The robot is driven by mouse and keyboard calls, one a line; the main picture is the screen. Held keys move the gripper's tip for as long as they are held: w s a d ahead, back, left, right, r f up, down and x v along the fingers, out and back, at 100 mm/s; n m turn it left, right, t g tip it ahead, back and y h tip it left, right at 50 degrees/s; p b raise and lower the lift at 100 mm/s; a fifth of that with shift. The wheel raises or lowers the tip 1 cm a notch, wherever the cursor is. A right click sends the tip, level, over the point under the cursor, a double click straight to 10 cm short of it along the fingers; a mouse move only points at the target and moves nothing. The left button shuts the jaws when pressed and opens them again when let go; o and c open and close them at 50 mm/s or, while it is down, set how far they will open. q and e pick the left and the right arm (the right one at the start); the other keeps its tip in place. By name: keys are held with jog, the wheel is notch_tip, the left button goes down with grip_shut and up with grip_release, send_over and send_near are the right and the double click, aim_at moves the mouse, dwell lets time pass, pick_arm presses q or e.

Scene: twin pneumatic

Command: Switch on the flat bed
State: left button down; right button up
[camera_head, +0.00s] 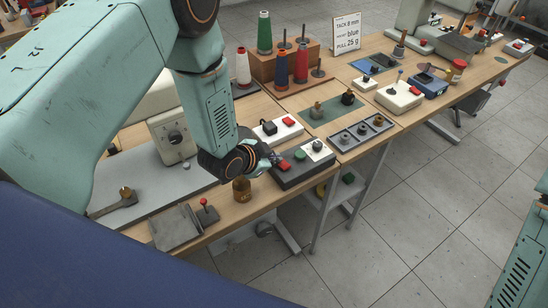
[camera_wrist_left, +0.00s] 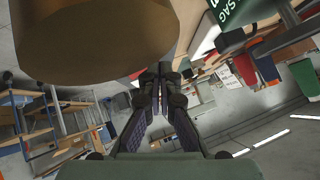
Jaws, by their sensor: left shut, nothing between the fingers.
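A dark control box (camera_head: 309,171) stands near the table's front edge, with a red button (camera_head: 285,166), a green button (camera_head: 300,155) and a white plate with a dark knob (camera_head: 318,147) on top. My left gripper (camera_head: 277,159) is shut and empty, its tips close to the red button; whether they touch it I cannot tell. In the left wrist view the shut fingers (camera_wrist_left: 160,72) meet at the middle. A light-coloured machine (camera_head: 172,137) with a round dial stands at the left on a grey bed plate (camera_head: 180,183), partly hidden by my left arm. My right gripper is out of view.
A brown jar (camera_head: 241,191) stands just below the left gripper. A small red-topped lever (camera_head: 205,210) is at the front. A white box (camera_head: 278,130) with a red switch lies behind the control box. Thread cones (camera_head: 264,33) stand at the back. Floor at the right is clear.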

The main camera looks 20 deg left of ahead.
pick_arm(q)
jog(key=shift+s+d, duration=0.1)
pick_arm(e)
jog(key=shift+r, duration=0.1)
pick_arm(q)
jog(key=shift+s+d+r, duration=0.15)
jog(key=shift+s+d, duration=0.25)
jog(key=shift+d, duration=0.05)
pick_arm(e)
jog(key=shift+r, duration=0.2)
pick_arm(q)
jog(key=shift+w+p, duration=0.1)
jog(key=shift+p, duration=0.25)
jog(key=shift+r, duration=0.3)
notch_tip(320, 180, up, 4)
jog(key=p, duration=0.3)
jog(key=shift+f, duration=0.25)
jog(key=w+a+v, duration=0.1)
jog(key=v, duration=0.9)
jog(key=shift+a+r, duration=0.2)
jog(key=shift+a, duration=0.2)
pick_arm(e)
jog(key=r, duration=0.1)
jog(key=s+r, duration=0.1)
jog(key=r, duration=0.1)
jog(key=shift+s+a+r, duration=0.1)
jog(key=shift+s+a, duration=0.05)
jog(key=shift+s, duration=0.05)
